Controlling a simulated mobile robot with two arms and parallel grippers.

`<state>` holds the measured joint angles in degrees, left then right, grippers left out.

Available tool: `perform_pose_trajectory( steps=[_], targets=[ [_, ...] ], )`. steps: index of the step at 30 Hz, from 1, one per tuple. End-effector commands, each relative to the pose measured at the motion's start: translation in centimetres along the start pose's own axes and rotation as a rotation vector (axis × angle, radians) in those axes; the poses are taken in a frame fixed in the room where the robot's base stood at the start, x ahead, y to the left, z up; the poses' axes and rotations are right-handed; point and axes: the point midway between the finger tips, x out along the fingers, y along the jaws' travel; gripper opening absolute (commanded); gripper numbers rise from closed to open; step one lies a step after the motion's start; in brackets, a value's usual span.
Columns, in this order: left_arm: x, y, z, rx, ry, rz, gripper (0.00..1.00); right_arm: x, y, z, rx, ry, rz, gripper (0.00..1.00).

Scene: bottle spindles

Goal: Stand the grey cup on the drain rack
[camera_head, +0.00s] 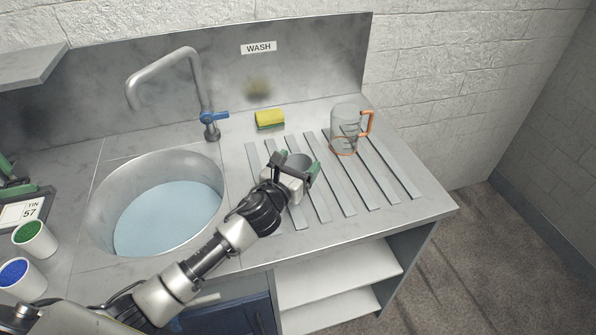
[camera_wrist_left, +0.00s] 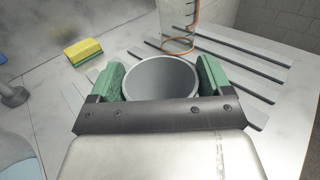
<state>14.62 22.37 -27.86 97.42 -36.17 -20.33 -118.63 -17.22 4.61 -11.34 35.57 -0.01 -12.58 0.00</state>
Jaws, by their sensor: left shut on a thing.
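The grey cup (camera_wrist_left: 160,80) is between the green-padded fingers of my left gripper (camera_head: 296,165), which is shut on it. In the wrist view its open mouth shows and it looks roughly upright. The cup (camera_head: 299,161) is partly hidden by the gripper in the head view. The drain rack (camera_head: 388,166) is a set of raised slats on the steel counter, right of the sink. The gripper and cup are over the rack's left part; I cannot tell whether the cup's base touches the slats. My right gripper is not in view.
A clear jug (camera_head: 345,125) with an orange handle stands on the rack's back right. A yellow and green sponge (camera_head: 270,119) lies behind the rack. A round sink (camera_head: 165,215) with water and a blue-handled tap (camera_head: 210,118) is at left. The front right slats are clear.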

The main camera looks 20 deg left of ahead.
Motion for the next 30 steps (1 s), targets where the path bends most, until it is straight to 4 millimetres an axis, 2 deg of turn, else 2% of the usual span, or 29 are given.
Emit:
perform_pose_trajectory(
  steps=[1, 4, 16, 17, 20, 21, 30],
  targets=[
    [-0.1, -0.1, -1.1, -0.005, 0.004, 0.002, 0.53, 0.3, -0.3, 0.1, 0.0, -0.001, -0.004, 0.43],
    [0.0, -0.1, -2.0, -0.003, 0.001, 0.001, 0.53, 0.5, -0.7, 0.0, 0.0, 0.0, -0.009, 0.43],
    [0.0, -0.1, -2.6, 0.001, 0.001, 0.0, 0.53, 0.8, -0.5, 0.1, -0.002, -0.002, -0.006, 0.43],
    [0.0, -0.1, -2.5, 0.001, 0.0, 0.0, 0.82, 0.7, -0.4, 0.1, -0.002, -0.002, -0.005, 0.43],
    [0.0, -0.1, -2.5, 0.001, 0.001, 0.0, 0.98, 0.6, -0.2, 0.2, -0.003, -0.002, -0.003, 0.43],
    [0.0, -0.1, -2.5, 0.001, 0.001, 0.0, 1.0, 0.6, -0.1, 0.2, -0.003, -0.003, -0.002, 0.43],
    [-0.3, -0.1, -2.2, 0.0, 0.001, -0.001, 1.0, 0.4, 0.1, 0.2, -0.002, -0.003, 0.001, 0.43]
  ],
)
